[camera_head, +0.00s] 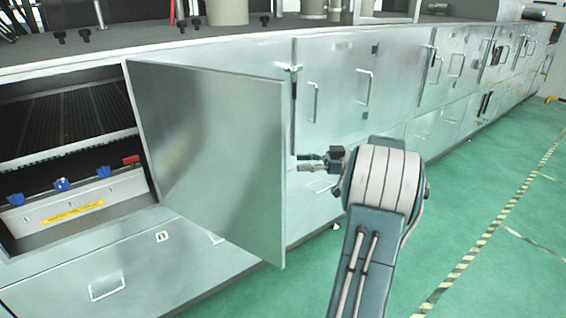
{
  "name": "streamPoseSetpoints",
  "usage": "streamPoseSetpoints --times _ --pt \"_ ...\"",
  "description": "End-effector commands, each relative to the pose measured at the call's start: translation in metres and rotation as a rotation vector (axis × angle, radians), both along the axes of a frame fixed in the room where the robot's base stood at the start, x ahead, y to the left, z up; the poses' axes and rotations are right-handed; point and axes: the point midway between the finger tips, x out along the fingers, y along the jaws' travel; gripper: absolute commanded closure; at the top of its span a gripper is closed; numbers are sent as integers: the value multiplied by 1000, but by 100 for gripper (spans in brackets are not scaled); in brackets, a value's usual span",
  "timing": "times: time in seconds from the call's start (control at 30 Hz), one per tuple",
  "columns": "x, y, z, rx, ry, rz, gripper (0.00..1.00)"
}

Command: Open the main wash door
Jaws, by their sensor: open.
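The wash door (205,160) is a pale metal panel on the long machine. It stands swung out from the machine front, hinged at its left side as I see it. The opening (65,140) to its left shows a dark ribbed interior, blue knobs (61,185) and a yellow label. My gripper (302,163) is to the right of the door's free edge, pointing left, with its fingers apart and nothing between them. I cannot tell whether a fingertip touches the door; a small gap seems to show.
More closed panels with handles (363,87) line the machine to the right. A lower panel with a handle (107,286) lies below the opening. The green floor (480,240) is clear on the right, with a yellow-black striped line (470,256).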

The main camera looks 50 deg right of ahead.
Motion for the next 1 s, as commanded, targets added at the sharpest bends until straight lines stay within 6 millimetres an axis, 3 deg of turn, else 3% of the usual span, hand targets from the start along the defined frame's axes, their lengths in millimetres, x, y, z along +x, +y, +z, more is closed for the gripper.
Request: streamPoseSetpoints --times 0.1,0.3,1.0 --pt "-14 -14 -1 1 -1 -2 46" --pt "-25 -23 0 0 0 0 46" --pt "-25 -23 0 1 1 0 46"
